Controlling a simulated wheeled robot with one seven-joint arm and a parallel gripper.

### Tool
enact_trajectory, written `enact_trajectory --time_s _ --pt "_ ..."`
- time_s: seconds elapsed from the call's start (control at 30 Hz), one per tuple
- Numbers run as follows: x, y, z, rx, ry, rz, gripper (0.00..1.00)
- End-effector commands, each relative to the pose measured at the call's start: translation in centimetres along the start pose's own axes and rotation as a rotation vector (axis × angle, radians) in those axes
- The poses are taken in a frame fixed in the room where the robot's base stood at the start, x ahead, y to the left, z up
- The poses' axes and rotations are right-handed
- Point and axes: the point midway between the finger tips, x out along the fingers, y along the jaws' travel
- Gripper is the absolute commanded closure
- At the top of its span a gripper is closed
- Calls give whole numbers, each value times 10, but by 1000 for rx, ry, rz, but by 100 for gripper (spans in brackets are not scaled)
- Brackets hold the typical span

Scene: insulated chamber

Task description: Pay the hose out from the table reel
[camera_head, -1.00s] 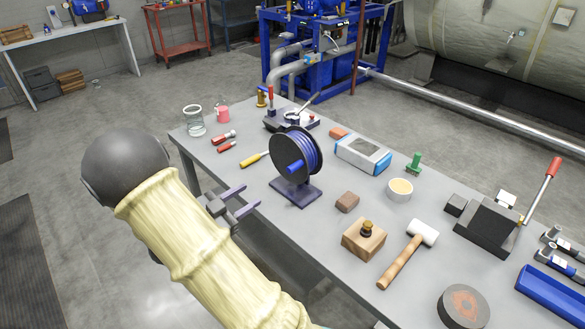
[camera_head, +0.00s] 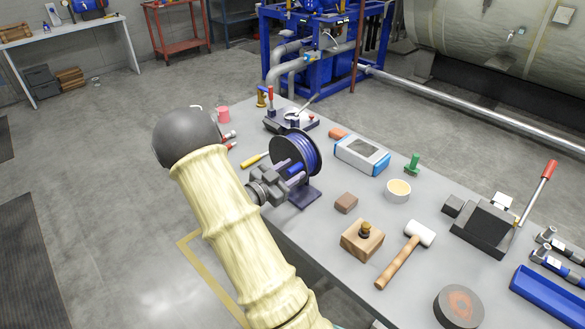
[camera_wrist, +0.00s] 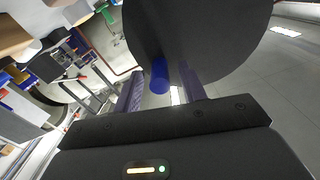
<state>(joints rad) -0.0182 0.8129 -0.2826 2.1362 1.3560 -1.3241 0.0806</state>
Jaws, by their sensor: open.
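The table reel (camera_head: 310,150) stands upright on a dark base plate (camera_head: 306,194) on the grey table, with blue hose wound between its black side discs. A blue crank handle (camera_wrist: 160,76) sticks out from the near disc (camera_wrist: 205,35). My gripper (camera_head: 298,172) is in front of that disc, at the handle. In the wrist view my gripper's two purple fingers (camera_wrist: 160,88) are open, with the blue handle between their tips. I cannot tell whether either finger touches it. The gripper hides part of the disc and base in the head view.
Near the reel are a yellow-handled tool (camera_head: 253,160), a boxed device (camera_head: 362,155), a brown block (camera_head: 346,203) and a clamp fixture (camera_head: 291,119). A wooden block (camera_head: 362,239) and a mallet (camera_head: 405,255) lie nearer the front edge.

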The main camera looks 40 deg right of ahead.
Motion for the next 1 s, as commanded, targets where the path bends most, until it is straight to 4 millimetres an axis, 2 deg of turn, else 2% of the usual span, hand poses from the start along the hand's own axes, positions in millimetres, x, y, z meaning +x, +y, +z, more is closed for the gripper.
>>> enact_trajectory --time_s 0.13,0.4,0.6,1.0 --pt "10 0 0 -1 -1 0 59" --pt "10 0 0 0 -1 -1 61" --pt "10 0 0 0 -1 -1 100" --pt "13 2 -2 -14 1 7 100"
